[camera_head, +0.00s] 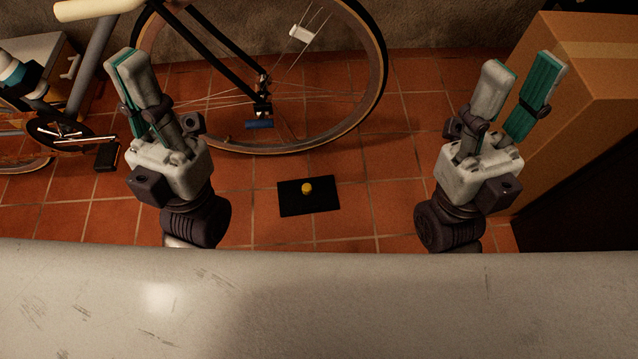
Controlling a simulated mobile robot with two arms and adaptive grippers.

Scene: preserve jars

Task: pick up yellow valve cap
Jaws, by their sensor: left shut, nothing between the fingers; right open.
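A small yellow valve cap (306,187) sits on a flat black mat (325,205) on the tiled floor, near the middle of the view. My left gripper (128,56) is shut and empty, up and to the left of the cap. My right gripper (524,72) is open and empty, up and to the right of the cap. Both grippers point away from me, and neither touches the cap or the mat.
A bicycle wheel (378,80) stands behind the mat, with more bicycle parts at the left. A large cardboard box (590,95) stands at the right. A pale scratched surface, perhaps mine, fills the bottom. Tiled floor (390,205) around the mat is clear.

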